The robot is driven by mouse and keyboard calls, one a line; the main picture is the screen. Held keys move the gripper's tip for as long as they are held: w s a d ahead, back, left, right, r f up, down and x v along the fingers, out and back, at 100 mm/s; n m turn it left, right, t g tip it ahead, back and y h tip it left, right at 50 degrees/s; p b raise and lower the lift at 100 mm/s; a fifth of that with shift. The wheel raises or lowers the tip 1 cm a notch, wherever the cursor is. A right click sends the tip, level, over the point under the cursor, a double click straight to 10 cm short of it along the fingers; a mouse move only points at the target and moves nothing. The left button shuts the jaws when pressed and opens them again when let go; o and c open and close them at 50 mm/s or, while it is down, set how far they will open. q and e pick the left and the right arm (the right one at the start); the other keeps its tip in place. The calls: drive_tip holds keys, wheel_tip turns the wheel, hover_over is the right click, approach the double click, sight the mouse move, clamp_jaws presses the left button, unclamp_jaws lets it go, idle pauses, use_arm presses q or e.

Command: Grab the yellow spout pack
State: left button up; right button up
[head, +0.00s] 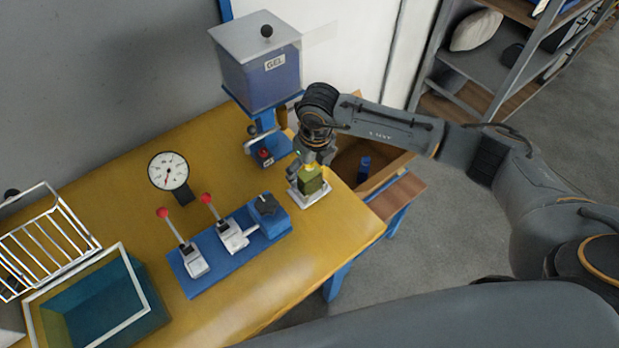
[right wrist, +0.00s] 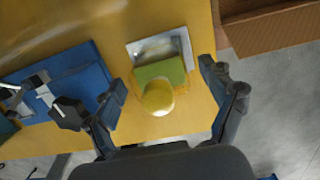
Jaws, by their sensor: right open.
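The yellow spout pack (head: 311,182) stands on a small pale plate (head: 308,199) near the right edge of the yellow table. Its body looks olive-yellow, with a bright yellow cap on top. In the right wrist view the cap (right wrist: 158,97) faces the camera, and the olive body (right wrist: 161,72) shows behind it. My right gripper (head: 312,168) is directly above the pack, pointing down. In the wrist view its open fingers (right wrist: 161,82) lie on either side of the pack, with gaps on both sides. My left gripper is not in view.
A blue base with red-knobbed levers (head: 222,240) stands left of the pack. A gel dispenser (head: 262,75) stands behind it. A wooden box with a blue item (head: 364,169) is at the right. A gauge (head: 168,171), wire rack (head: 45,245) and teal bin (head: 95,300) are left.

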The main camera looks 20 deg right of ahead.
drive_tip(key=shift+w+f, duration=0.1)
drive_tip(key=shift+f, duration=0.7)
drive_tip(key=c, duration=1.3)
drive_tip(key=shift+r, duration=0.1)
drive_tip(key=shift+c, duration=0.4)
drive_tip(key=shift+r, duration=0.1)
